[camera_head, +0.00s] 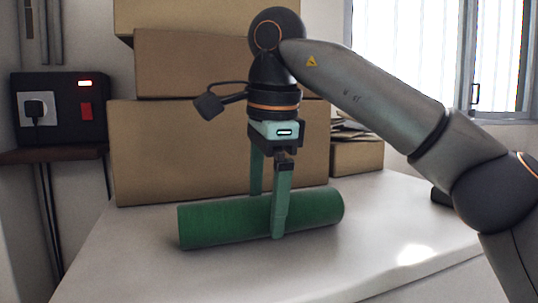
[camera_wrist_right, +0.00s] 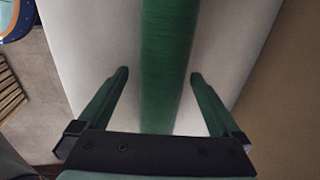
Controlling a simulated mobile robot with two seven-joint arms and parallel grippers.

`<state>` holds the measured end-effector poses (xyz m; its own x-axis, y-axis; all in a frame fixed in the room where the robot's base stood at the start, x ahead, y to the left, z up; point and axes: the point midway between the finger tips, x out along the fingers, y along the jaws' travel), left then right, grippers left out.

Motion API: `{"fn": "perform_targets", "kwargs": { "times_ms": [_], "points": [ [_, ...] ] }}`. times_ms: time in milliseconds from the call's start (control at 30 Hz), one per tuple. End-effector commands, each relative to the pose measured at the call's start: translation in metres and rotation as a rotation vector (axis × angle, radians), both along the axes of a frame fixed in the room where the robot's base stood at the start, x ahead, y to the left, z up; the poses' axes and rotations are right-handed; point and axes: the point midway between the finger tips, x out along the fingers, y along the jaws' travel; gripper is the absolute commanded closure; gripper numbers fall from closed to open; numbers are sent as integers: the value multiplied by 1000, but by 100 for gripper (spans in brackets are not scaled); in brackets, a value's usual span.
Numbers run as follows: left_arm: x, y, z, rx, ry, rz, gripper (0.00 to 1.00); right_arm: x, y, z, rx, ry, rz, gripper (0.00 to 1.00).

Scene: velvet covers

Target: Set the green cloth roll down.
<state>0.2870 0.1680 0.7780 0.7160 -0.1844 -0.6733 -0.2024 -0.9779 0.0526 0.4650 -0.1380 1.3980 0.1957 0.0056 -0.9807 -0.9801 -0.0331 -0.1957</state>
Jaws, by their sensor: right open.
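The green cloth roll (camera_head: 225,221) lies on its side on the white table (camera_head: 400,215), along its length from left to right. In the right wrist view the roll (camera_wrist_right: 166,60) runs between the two fingers, with a gap on each side. My right gripper (camera_head: 268,212) points down over the middle of the roll, one finger in front of it and one behind. The right gripper also shows in the wrist view (camera_wrist_right: 158,75), open around the roll and not closed on it. The far finger's tip is hidden behind the roll. My left gripper is not in view.
Large cardboard boxes (camera_head: 170,150) are stacked behind the roll. A smaller box (camera_head: 357,158) with flat items on top stands to their right. A black panel with a plug (camera_head: 60,108) is on the left.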

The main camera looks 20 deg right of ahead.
Motion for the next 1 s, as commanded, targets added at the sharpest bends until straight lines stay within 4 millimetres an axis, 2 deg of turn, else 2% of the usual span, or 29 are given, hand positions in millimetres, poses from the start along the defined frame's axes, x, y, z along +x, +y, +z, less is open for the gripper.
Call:
{"fn": "perform_targets", "kwargs": {
  "times_ms": [200,633,1000],
  "points": [
    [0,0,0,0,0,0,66,-8,0,39,0,-9,-4,0],
    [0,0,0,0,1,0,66,-18,0,86,0,-10,-4,0],
    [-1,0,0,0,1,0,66,-19,-1,94,-5,16,-4,0]
  ]
}}
